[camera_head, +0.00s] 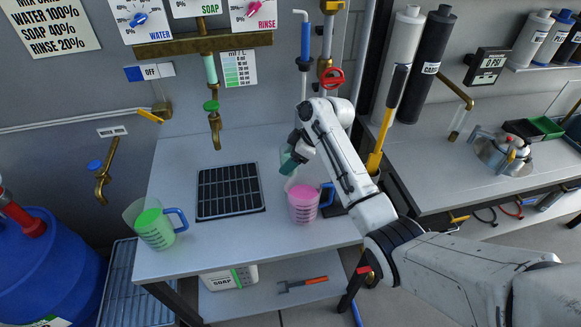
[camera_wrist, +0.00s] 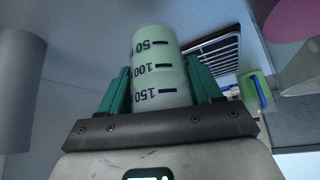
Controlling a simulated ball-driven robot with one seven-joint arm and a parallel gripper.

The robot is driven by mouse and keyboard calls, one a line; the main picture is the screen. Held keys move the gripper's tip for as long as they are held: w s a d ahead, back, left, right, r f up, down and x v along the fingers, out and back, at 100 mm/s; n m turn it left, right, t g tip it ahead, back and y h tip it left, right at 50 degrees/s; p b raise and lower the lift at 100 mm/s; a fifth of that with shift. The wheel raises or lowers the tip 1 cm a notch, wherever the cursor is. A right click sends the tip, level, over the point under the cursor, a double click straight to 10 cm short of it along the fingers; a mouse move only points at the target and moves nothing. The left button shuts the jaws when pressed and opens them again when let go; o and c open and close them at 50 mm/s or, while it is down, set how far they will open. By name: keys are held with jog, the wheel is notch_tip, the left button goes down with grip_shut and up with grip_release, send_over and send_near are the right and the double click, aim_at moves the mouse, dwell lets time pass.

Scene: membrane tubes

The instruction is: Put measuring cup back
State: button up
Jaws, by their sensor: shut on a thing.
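In the wrist view, a pale, translucent measuring cup (camera_wrist: 160,68) with printed marks of 50, 100 and 150 sits between the green fingers of my gripper (camera_wrist: 160,85). The gripper is shut on it, one finger on each side. The numbers appear upside down. In the head view, my gripper (camera_head: 289,158) is above the right part of the white table (camera_head: 240,255), just behind and above a jug of pink liquid (camera_head: 303,204). The held cup is mostly hidden there by the gripper.
A black grate (camera_head: 230,191) lies mid-table under a brass tap (camera_head: 214,125). A jug of green liquid (camera_head: 154,227) stands at the table's left. Pipes with a red valve (camera_head: 331,78) rise behind my arm. A second bench (camera_head: 475,175) is at right. The front middle of the table is clear.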

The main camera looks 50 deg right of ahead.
jog(key=shift+f, duration=1.9)
jog(key=o, duration=1.2)
jog(key=shift+f, duration=0.1)
jog(key=shift+o, duration=0.2)
jog(key=shift+r+p, duration=0.25)
jog(key=shift+p, duration=0.1)
jog(key=b+v, duration=0.1)
jog(key=v, duration=1)
jog(key=shift+s+r, duration=0.2)
jog(key=shift+r, duration=0.15)
jog(key=shift+d, duration=0.1)
